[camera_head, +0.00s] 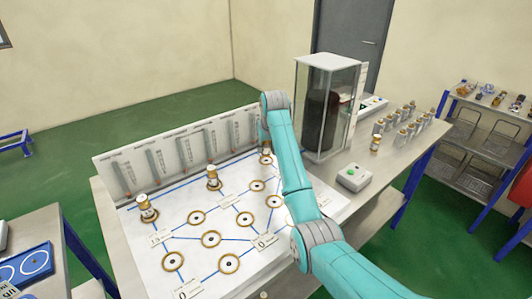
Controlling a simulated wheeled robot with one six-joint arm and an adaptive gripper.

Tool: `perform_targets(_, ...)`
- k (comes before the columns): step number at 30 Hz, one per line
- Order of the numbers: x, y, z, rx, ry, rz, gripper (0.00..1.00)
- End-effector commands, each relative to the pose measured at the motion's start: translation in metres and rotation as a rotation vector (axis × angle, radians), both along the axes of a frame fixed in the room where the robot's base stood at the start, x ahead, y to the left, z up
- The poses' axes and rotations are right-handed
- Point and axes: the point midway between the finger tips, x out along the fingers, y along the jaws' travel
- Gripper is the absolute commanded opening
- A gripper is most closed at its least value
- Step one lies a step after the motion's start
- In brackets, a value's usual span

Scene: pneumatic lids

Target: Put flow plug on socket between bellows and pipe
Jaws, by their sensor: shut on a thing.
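A white sloped board (225,225) carries several brass-ringed sockets joined by blue lines. Sockets show at the left front (173,261), the middle (210,239) and the back right (257,186). White and brass capped pieces stand on the board at the left (147,208), the middle (213,179) and the back right (266,151), the last close beside my arm. I cannot tell which piece is the flow plug, nor which socket lies between bellows and pipe; the labels are too small to read. My arm crosses the board's right side and hides part of it. My gripper is not visible.
A glass case (345,85) with a dark body inside stands behind my arm. A grey box with a green button (353,177) sits on the bench (385,170). Several capped pieces stand farther back, one apart (376,143). A gauge panel (172,155) borders the board's back.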

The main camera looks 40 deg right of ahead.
Motion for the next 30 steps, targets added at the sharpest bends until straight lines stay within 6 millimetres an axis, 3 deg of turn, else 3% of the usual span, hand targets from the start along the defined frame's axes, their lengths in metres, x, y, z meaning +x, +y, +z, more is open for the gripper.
perform_targets(5, 0.000, 0.000, -0.023, 0.001, 0.002, 0.000, 0.00)
perform_targets(16, 0.000, 0.000, -0.027, 0.000, 0.001, 0.000, 0.00)
perform_targets(17, 0.000, 0.000, -0.027, 0.000, 0.001, 0.000, 0.42)
perform_targets(19, 0.000, 0.000, -0.027, 0.000, 0.001, 0.000, 0.59)
perform_targets(30, 0.000, 0.000, -0.024, 0.000, 0.001, 0.000, 0.59)
